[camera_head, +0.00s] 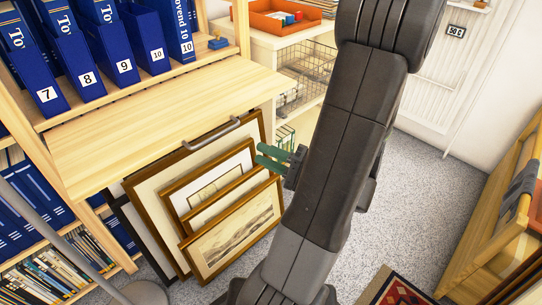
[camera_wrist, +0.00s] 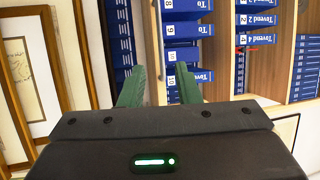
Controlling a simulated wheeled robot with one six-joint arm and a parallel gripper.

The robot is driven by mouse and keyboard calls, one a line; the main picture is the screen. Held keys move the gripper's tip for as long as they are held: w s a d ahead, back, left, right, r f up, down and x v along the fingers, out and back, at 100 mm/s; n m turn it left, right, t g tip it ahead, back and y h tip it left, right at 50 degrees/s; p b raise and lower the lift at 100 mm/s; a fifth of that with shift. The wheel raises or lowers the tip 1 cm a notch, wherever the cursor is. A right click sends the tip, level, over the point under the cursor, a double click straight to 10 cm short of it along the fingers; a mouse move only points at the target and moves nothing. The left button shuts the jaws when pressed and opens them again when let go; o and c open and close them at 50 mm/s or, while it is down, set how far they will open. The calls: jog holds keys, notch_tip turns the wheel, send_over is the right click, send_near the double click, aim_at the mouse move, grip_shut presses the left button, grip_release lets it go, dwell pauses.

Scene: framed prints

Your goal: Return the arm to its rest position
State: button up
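My gripper (camera_head: 268,157) has green fingers and points left, in front of the framed prints in the head view. In the wrist view the two fingers (camera_wrist: 160,88) stand apart with nothing between them. My dark arm runs from the top to the bottom of the head view and hides what is behind it. Several framed prints (camera_head: 235,232) lean in a stack under a pale wooden board (camera_head: 165,122). A larger frame at the back has a metal handle-like bar (camera_head: 212,133) near its top edge. Framed prints (camera_wrist: 30,85) also show at the left of the wrist view.
Shelves of blue binders (camera_head: 92,50) stand at left. An orange tray (camera_head: 275,20) and a wire basket (camera_head: 308,75) are behind my arm. A wooden rack (camera_head: 490,225) stands at right. Grey carpet (camera_head: 415,190) is clear between my arm and the rack.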

aim_at(217, 134)
jog(key=shift+s+d+f, duration=0.1)
jog(key=shift+s+d, duration=0.05)
jog(key=shift+d, duration=0.2)
dwell(0.3)
jog(key=b+x, duration=0.1)
jog(key=x, duration=1.3)
jog(key=shift+s, duration=0.15)
